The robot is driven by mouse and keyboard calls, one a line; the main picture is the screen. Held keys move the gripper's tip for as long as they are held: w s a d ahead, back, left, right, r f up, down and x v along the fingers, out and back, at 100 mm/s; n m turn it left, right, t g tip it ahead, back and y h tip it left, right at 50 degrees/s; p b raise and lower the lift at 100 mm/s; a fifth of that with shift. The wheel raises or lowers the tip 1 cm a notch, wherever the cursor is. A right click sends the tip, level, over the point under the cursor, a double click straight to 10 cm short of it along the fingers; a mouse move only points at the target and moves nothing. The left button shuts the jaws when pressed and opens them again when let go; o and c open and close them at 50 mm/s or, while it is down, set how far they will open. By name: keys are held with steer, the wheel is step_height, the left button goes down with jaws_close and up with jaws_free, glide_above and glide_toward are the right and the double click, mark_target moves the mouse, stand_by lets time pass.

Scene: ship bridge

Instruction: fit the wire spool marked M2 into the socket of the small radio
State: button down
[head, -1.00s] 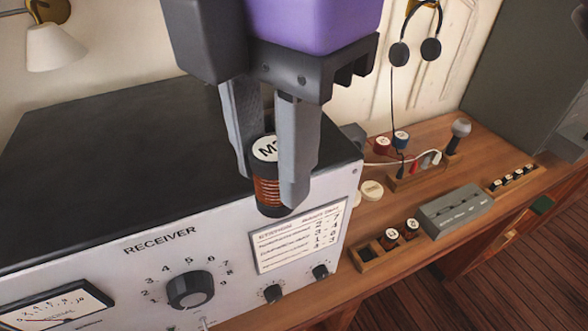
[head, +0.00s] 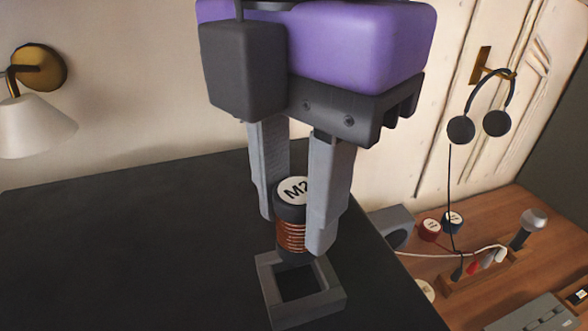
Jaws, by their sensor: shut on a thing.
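The wire spool marked M2 (head: 291,232) is black with copper-coloured windings and a white top label. My gripper (head: 293,232) is shut on it and holds it upright, with one grey finger on each side. A grey square socket (head: 335,301) with a dark opening sits on a black top surface, just below and in front of the spool in the picture. The spool's lower end is close to the socket's back rim; I cannot tell whether they touch. The right finger covers part of the spool.
The black top (head: 130,265) is otherwise clear. Headphones (head: 495,123) hang on the wall; a lamp (head: 32,125) is at the left.

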mark_target(297, 254)
steer(key=shift+f+b, duration=1.7)
steer(key=shift+b, duration=0.05)
steer(key=shift+f+p, duration=0.2)
steer(key=shift+p, duration=0.5)
steer(key=shift+f+p, duration=0.85)
steer(key=shift+f, duration=0.3)
stand_by(4.4)
